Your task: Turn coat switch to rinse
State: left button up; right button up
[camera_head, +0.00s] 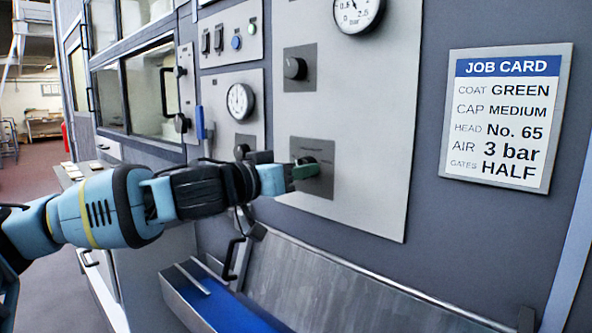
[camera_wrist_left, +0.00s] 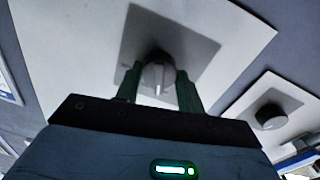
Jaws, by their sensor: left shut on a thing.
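My left gripper (camera_head: 306,171) reaches the lower square plate (camera_head: 320,150) on the light grey control panel. In the left wrist view, a round switch knob (camera_wrist_left: 158,74) with a pale pointer line sits between the two green fingers of my left gripper (camera_wrist_left: 160,88). The fingers are shut on the knob, one on each side. The pointer line runs toward the gripper's palm. In the head view the fingers mostly hide the knob. No lettering around it can be read, so I cannot tell which setting it points to. My right gripper is not in view.
Another dark knob (camera_head: 295,68) is above on the same panel, below a gauge (camera_head: 357,12). A second gauge (camera_head: 240,101) is to the left. A job card (camera_head: 504,118) reads coat GREEN. A metal trough (camera_head: 340,290) juts out below the panel.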

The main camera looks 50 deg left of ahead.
pick_arm(q)
jog(key=m+p, duration=0.4)
jog(key=m, duration=0.4)
jog(key=m+p, duration=0.4)
jog(key=m, duration=0.4)
jog(key=shift+d+r+m+g+y, duration=0.1)
jog(key=shift+r+m+g+y, duration=0.05)
jog(key=shift+m+g+y, duration=0.2)
dwell(0.5)
jog(key=o, duration=1)
jog(key=shift+c, duration=0.2)
jog(key=s+b, duration=0.1)
jog(key=s, duration=0.6)
jog(key=shift+s+d+r, duration=0.2)
jog(key=shift+s+d, duration=0.15)
jog(key=shift+d, duration=0.1)
